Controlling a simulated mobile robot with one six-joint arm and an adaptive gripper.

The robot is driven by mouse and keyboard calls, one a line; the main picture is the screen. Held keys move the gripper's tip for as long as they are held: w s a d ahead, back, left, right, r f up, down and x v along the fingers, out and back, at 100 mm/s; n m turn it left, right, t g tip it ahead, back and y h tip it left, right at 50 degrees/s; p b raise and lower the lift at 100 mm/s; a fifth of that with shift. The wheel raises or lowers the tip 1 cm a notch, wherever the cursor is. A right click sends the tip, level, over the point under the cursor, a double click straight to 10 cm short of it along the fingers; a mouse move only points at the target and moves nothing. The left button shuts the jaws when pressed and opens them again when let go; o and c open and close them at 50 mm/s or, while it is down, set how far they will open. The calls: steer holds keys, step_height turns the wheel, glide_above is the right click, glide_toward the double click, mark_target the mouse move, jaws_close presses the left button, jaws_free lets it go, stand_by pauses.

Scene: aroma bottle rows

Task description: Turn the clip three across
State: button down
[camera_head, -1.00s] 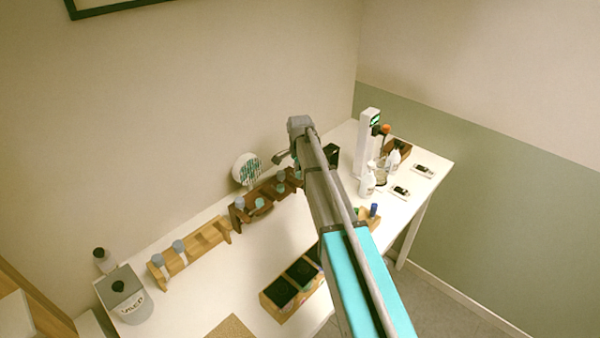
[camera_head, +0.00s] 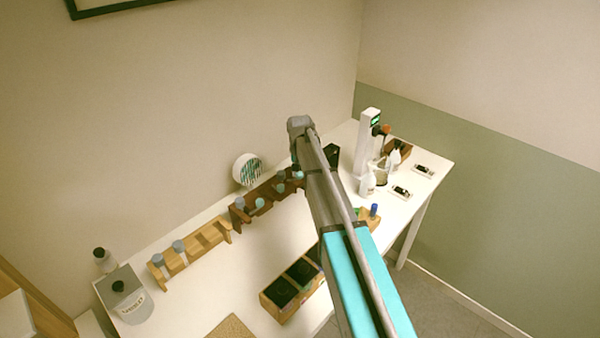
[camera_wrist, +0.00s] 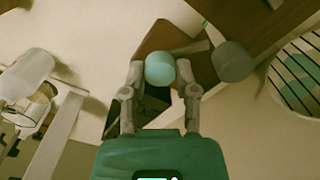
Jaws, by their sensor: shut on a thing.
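My gripper (camera_wrist: 160,78) is shut on a bottle's round teal cap (camera_wrist: 160,65) in the wrist view, one finger on each side. The cap is seen from its top, and its bottle's body is hidden. A grey-blue cap (camera_wrist: 232,62) stands just right of the fingers, by dark brown wood. In the head view, the dark wooden rack (camera_head: 243,213) holds several bottles with grey-blue or teal caps. A light wooden rack (camera_head: 205,238) with grey-blue caps stands to its left. My arm hides the gripper in the head view. I cannot make out a clip.
A round white grille (camera_head: 247,169) stands behind the dark rack. A tall white stand (camera_head: 366,145) with small bottles is to the right. A wooden box with black compartments (camera_head: 293,287) is near the front edge. A grey container (camera_head: 124,295) is at left. The table's middle is clear.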

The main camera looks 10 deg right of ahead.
steer(key=n, duration=0.3)
steer(key=shift+w+n, duration=0.15)
steer(key=shift+n, duration=2.05)
steer(key=shift+c, duration=1.9)
jaws_free()
steer(key=shift+m, duration=0.5)
